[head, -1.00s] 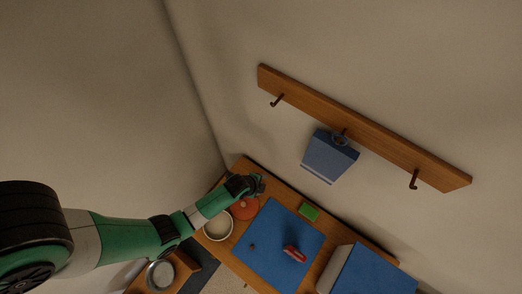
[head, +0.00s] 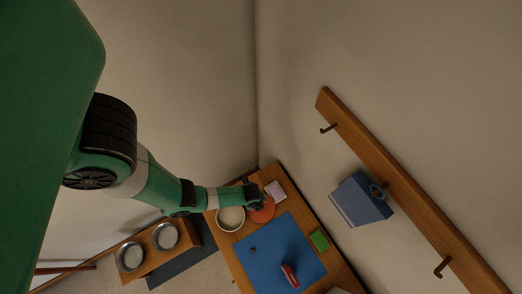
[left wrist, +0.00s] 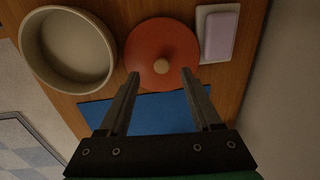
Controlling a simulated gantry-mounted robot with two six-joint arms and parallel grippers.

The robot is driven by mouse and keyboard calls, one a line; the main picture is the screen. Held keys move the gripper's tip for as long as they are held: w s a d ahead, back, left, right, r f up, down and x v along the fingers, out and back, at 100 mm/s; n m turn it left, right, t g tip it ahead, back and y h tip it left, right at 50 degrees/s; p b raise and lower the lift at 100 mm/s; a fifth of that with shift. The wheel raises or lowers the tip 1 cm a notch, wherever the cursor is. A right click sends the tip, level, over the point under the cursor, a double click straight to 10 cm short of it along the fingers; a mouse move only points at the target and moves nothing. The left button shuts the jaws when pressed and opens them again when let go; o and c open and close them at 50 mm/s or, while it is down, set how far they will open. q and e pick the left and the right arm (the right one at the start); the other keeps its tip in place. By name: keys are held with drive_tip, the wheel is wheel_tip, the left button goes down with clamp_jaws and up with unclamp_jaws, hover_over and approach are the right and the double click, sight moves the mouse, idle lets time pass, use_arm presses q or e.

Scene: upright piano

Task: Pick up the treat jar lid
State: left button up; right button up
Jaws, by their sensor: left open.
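In the head view the lid (head: 262,213) is partly hidden by my left gripper (head: 256,200). In the left wrist view my left gripper (left wrist: 160,76) is open and empty, its two fingers pointing at the lid. I cannot tell its exact height above the lid. My right gripper is not in view.
A cream bowl (left wrist: 68,50) stands left of the lid. A lilac block on a white dish (left wrist: 219,37) sits to its right. A blue mat (head: 276,257) holds a red object (head: 289,275). A green block (head: 319,240) lies beside it. Two metal bowls (head: 165,236) stand on a low wooden stand.

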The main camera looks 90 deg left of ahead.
use_arm(q)
drive_tip(key=f+b, duration=0.2)
drive_tip(key=f, duration=0.1)
drive_tip(key=w+f+b, duration=0.1)
drive_tip(key=f, duration=0.1)
drive_tip(key=shift+d, duration=0.1)
clamp_jaws()
